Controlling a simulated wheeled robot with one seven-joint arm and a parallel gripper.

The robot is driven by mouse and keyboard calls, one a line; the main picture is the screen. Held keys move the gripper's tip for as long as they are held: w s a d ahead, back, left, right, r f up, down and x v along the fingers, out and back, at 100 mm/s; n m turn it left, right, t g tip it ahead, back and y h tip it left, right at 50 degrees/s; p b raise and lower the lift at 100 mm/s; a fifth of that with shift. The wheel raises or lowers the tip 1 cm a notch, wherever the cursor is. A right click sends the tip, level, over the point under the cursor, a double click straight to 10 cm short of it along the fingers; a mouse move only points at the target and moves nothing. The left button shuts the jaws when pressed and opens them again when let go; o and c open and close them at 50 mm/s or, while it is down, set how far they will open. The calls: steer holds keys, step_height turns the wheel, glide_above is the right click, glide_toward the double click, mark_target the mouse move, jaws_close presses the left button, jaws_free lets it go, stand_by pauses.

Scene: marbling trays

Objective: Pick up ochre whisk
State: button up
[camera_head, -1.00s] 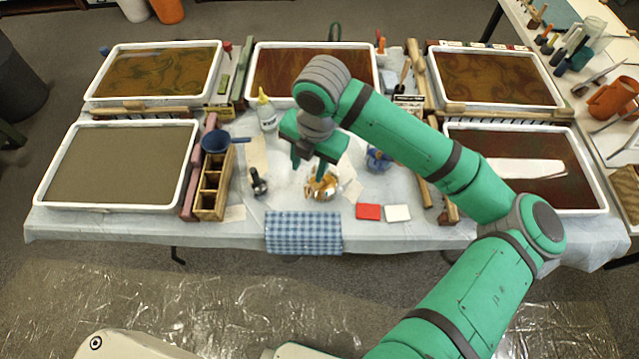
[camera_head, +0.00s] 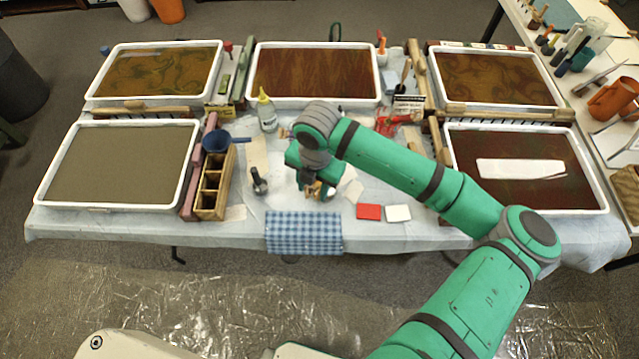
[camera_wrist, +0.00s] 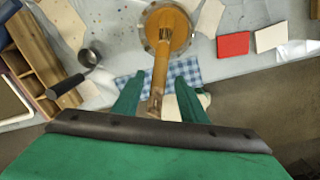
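The ochre whisk (camera_wrist: 161,62) shows in the wrist view, with a round ochre part at the far end and a handle reaching toward me. A grey ring shows around the round part. My gripper (camera_wrist: 160,80) is open, with one green finger on each side of the handle and gaps between. In the head view my gripper (camera_head: 315,190) is low over the front middle of the table. It hides most of the whisk there, and only a small ochre patch shows. I cannot tell how the whisk is supported.
A blue checked cloth (camera_head: 304,232) hangs over the front edge. A red block (camera_head: 369,212) and a white block (camera_head: 398,213) lie to the right. Large trays surround this area.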

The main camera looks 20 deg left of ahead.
steer(key=shift+f, duration=0.5)
jaws_close()
steer(key=shift+r, duration=0.15)
